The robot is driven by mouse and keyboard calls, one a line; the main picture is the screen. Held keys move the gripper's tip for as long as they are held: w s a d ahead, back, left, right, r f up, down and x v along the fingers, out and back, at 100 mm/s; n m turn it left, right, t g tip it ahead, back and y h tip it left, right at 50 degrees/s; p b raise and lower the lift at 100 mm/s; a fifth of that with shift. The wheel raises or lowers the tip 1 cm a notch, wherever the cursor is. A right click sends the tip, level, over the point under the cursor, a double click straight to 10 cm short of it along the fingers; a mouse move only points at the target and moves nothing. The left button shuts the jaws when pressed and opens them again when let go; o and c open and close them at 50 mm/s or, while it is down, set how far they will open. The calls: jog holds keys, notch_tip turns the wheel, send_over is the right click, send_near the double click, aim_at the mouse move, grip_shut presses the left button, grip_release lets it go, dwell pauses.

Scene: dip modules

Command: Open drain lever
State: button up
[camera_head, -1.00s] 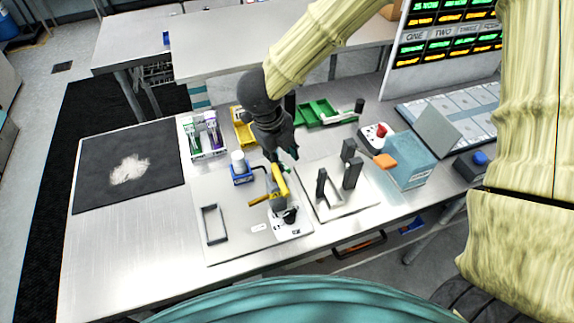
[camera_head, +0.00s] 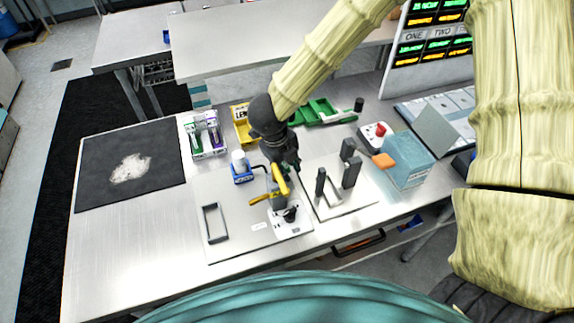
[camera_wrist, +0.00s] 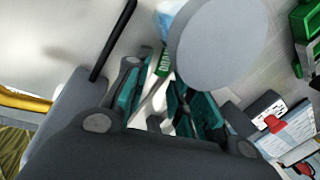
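A dark device with yellow levers stands on the metal plate at the front of the bench. One yellow lever (camera_head: 261,199) points left and a thicker yellow part (camera_head: 280,181) rises above it. Which one is the drain lever is not clear. My gripper (camera_head: 287,168) is just above and behind the yellow part, partly overlapping it in the head view; contact cannot be told. In the wrist view my teal-padded fingers (camera_wrist: 162,105) are apart, with nothing seen held between them. A yellow bar (camera_wrist: 25,101) shows at the left edge there.
A blue holder with a white-capped bottle (camera_head: 240,166) stands close left of the device. A grey open frame (camera_head: 214,222) lies front left. Dark upright posts (camera_head: 350,172) stand to the right, before a translucent blue box (camera_head: 408,168). The bench's front left is clear.

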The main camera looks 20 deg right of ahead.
grip_shut()
jog(key=shift+d, duration=0.1)
jog(key=n+p, duration=0.1)
jog(key=d+n+p, duration=0.1)
jog(key=shift+w+r+n+t, duration=0.15)
jog(key=shift+w+n+t, duration=0.15)
jog(key=shift+w+n, duration=0.1)
jog(key=n+p, duration=0.1)
jog(key=w+d+n+p, duration=0.1)
jog(key=n+p, duration=0.1)
jog(key=shift+w+y, duration=0.1)
jog(key=shift+y, duration=0.3)
jog(key=n+p, duration=0.1)
jog(key=n, duration=0.1)
jog(key=w+n+p, duration=0.1)
jog(key=shift+w+d+n+t+y, duration=0.2)
jog(key=shift+d+n+t+y, duration=0.15)
jog(key=shift+n+t+y, duration=0.05)
jog(key=shift+w+n+p, duration=0.55)
jog(key=shift+n+p, duration=0.45)
jog(key=shift+n, duration=0.2)
